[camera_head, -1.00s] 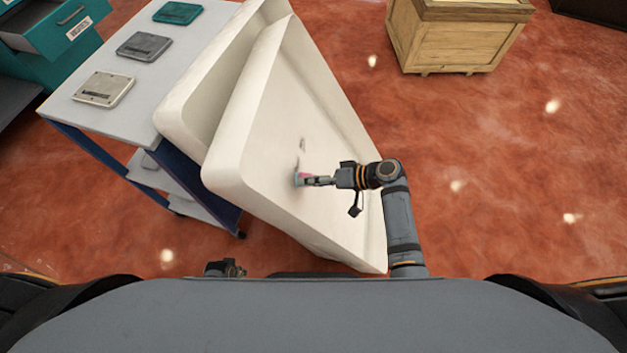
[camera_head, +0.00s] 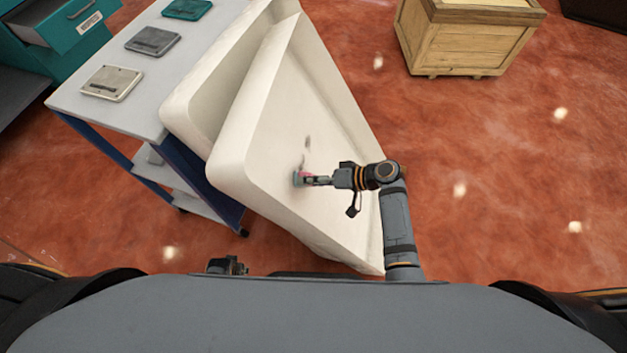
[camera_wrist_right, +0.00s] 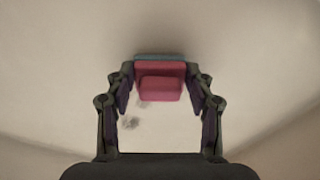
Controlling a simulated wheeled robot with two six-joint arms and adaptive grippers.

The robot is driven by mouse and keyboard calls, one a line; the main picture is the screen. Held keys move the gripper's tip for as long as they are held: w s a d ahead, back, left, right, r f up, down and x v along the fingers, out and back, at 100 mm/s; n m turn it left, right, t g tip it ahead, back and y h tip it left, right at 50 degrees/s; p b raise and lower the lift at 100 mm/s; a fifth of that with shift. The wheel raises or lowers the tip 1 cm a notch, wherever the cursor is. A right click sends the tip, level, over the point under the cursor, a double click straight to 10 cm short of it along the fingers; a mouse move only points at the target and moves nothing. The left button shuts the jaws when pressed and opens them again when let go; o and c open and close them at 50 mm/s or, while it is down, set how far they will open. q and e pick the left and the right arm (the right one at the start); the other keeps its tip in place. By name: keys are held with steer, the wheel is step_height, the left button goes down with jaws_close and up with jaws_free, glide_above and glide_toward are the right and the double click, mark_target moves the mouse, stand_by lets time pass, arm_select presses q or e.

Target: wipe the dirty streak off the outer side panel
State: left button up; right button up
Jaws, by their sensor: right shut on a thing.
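The dirty streak is a small grey smudge (camera_head: 307,142) on the large cream side panel (camera_head: 265,130), just above the wiper. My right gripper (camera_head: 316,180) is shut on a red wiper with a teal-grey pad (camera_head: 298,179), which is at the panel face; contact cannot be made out. In the right wrist view the red wiper (camera_wrist_right: 160,85) sits between the fingertips of the gripper (camera_wrist_right: 160,88), pad towards the panel. Dark smudges (camera_wrist_right: 131,122) show nearer the camera. A small dark part of my left arm (camera_head: 228,265) shows at my body's edge; its jaws are unclear.
A second cream panel wall (camera_head: 205,95) lies behind the first. To the left stands a trolley (camera_head: 75,100) with several flat plates on top and teal drawers (camera_head: 75,25) beyond. A wooden crate (camera_head: 465,45) stands at the back right. The floor at right is clear.

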steer(key=w, duration=0.1)
steer(key=w+b, duration=0.1)
steer(key=shift+w+d, duration=0.3)
steer(key=shift+w, duration=0.05)
steer(key=shift+w+d, duration=0.1)
steer(key=shift+w, duration=0.45)
steer(key=shift+w+d+f+b, duration=0.1)
steer(key=shift+w+f+b, duration=0.05)
steer(key=shift+w+b, duration=0.9)
steer(key=shift+w+d, duration=0.1)
steer(key=shift+w, duration=0.75)
steer(key=w, duration=0.1)
steer(key=w+b, duration=0.2)
steer(key=shift+d, duration=0.25)
steer(key=shift+w+d+b, duration=0.1)
steer(key=shift+w+b, duration=0.2)
steer(key=shift+w, duration=0.1)
